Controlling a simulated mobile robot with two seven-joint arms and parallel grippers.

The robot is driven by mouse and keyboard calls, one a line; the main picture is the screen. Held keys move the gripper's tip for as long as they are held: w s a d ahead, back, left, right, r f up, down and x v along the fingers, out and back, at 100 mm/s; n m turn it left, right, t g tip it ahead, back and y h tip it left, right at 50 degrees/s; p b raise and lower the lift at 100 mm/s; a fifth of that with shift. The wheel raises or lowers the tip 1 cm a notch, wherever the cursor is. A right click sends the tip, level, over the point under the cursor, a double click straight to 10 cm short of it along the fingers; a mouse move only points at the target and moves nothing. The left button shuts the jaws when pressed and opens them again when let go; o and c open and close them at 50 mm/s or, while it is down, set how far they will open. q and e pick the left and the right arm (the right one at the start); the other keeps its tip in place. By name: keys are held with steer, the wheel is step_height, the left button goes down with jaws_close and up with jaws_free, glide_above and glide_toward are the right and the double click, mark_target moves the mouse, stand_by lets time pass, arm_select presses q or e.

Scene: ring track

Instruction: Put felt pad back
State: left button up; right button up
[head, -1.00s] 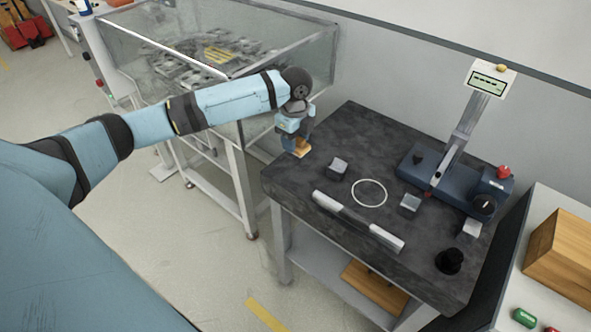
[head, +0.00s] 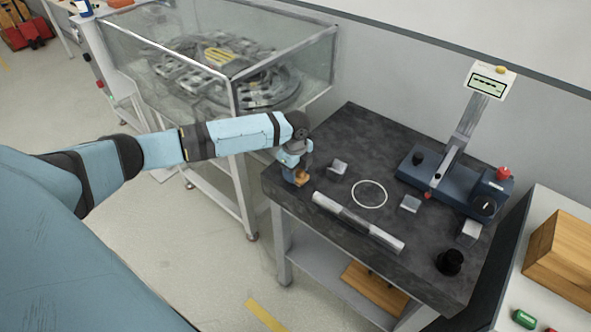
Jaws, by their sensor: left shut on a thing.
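My left gripper (head: 295,173) points down at the left end of the dark stone table (head: 330,222). It is shut on a small tan-orange piece, which looks like the felt pad (head: 302,180). The pad is at or just above the tabletop near the left edge; I cannot tell whether it touches. The fingers hide part of it. My right gripper is not in view.
Small grey blocks (head: 337,167), a white ring (head: 369,194), a long grey bar (head: 358,222) and a black knob (head: 450,262) are on the table. A blue gauge stand (head: 450,180) stands behind. A glass-walled ring track (head: 215,75) is at left.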

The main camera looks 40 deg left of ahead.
arm_select(q)
steer(key=o, duration=0.9)
steer(key=shift+f, duration=0.15)
steer(key=shift+r, duration=0.2)
step_height(320, 180, up, 12)
